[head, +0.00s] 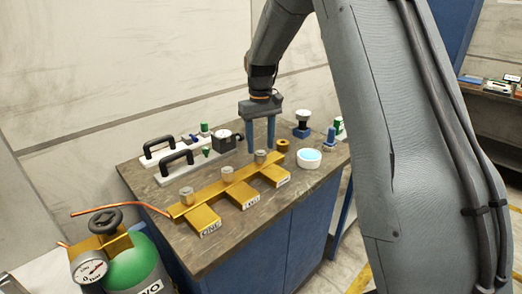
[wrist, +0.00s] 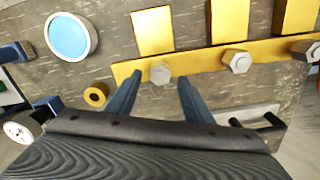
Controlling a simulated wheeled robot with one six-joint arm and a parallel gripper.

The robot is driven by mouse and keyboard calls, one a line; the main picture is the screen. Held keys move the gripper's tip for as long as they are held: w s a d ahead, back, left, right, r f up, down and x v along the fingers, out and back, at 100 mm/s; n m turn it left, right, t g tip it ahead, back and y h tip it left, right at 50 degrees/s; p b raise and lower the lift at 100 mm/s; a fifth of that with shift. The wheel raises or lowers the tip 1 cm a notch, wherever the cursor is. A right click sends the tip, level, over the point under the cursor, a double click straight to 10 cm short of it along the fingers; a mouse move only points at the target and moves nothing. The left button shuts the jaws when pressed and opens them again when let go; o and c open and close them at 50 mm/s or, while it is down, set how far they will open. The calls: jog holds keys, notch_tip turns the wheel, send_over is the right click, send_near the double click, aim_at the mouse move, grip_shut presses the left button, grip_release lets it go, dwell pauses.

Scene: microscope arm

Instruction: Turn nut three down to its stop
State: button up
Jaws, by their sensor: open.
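A gold manifold bar (head: 208,194) with three side plates lies on the bench. Three silver hex nuts stand along it. Nut three (head: 260,157) is at the far right end in the head view; it also shows in the wrist view (wrist: 160,72). Nut two (head: 227,173) is in the middle and nut one (head: 187,192) at the near left end. My gripper (head: 261,150) points down over nut three, its blue fingers open. In the wrist view the fingertips (wrist: 159,77) lie either side of nut three with gaps. How low the tips reach beside it is unclear.
A gold ring (head: 283,145) and a white dish with blue liquid (head: 309,160) are close to the right. Two black-handled white plates (head: 165,176) and a dark box (head: 224,141) stand behind. A green gas cylinder (head: 134,265) with a gauge is at the near left.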

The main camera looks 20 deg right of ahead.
aim_at(260, 152)
jog(key=shift+f+p, duration=0.3)
jog(key=shift+f, duration=1.55)
jog(key=c, duration=1)
jog(key=shift+c, duration=0.2)
jog(key=m, duration=0.3)
jog(key=shift+r+m, duration=0.1)
jog(key=shift+m, duration=0.3)
jog(key=m, duration=0.3)
jog(key=shift+m+p, duration=0.3)
jog(key=shift+p, duration=0.1)
jog(key=m, duration=0.6)
jog(key=shift+w+m, duration=0.1)
jog(key=shift+m, duration=0.3)
